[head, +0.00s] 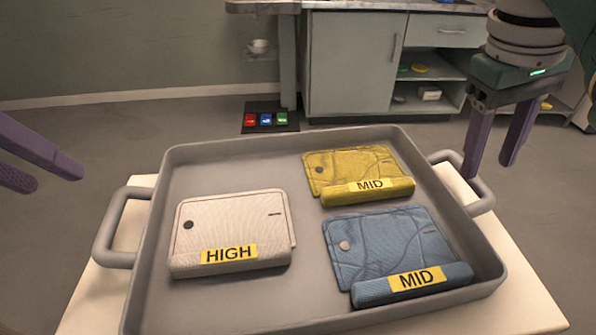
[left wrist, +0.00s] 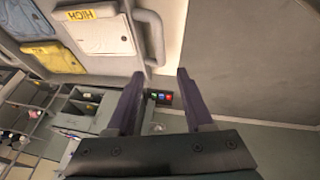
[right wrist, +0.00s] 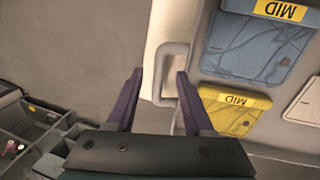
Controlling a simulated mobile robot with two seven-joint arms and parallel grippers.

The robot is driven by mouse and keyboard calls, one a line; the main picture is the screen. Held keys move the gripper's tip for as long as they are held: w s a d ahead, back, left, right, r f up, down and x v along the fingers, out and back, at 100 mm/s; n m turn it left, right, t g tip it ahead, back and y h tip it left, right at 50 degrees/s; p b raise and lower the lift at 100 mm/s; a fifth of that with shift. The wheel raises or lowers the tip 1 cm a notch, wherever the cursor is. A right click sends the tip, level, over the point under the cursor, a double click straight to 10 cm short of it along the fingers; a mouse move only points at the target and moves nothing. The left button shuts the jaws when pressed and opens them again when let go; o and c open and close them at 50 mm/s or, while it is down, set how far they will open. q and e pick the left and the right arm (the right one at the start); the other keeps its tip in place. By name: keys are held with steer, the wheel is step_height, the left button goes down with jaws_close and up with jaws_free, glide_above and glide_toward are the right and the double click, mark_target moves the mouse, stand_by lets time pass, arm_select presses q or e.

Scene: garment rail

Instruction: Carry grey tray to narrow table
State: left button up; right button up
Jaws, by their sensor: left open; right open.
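The grey tray (head: 235,160) rests on a cream-topped table (head: 85,305). It holds a white folded garment (head: 235,225) labelled HIGH, and yellow (head: 350,170) and blue (head: 385,245) ones labelled MID. Its left handle (head: 103,230) and right handle (head: 482,205) stick out at the sides. My left gripper (head: 52,181) is open and empty, left of the left handle and apart from it. My right gripper (head: 492,165) is open and empty by the right handle; its fingers overlap the handle in the head view. The right wrist view shows this handle (right wrist: 158,75) between the fingertips in the picture; contact cannot be told.
A grey cabinet (head: 350,65) with open shelves stands at the back, beside a counter. A dark mat (head: 270,117) with red, blue and green pieces lies on the floor before it. Open floor (head: 60,120) spreads at the left.

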steer(key=v, duration=0.6)
steer(key=shift+s+f, duration=0.1)
steer(key=s+d+f+t+p, duration=0.2)
steer(key=s+d+p, duration=0.1)
steer(key=s+p, duration=0.5)
arm_select(q)
steer(key=s+d+r+m+g+y+p, duration=0.1)
steer(key=s+d+r+m+p, duration=0.1)
steer(key=s, duration=0.7)
steer(key=s+d+r+m+p, duration=0.1)
steer(key=s+p, duration=0.2)
steer(key=s, duration=0.5)
arm_select(e)
steer(key=s+a+r+t+y, duration=0.1)
steer(key=s+a+r, duration=0.1)
steer(key=s+a, duration=0.35)
steer(key=s+a+r+y, duration=0.1)
steer(key=s+a+r, duration=0.1)
steer(key=s, duration=0.6)
arm_select(q)
step_height(320, 180, up, 38)
steer(key=p, duration=3.8)
steer(key=shift+s+r, duration=0.2)
steer(key=shift+s, duration=0.1)
arm_select(e)
step_height(320, 180, up, 38)
steer(key=shift+s+a+r+n+y, duration=0.2)
steer(key=shift+a+n+y, duration=0.1)
steer(key=shift+a+n, duration=0.15)
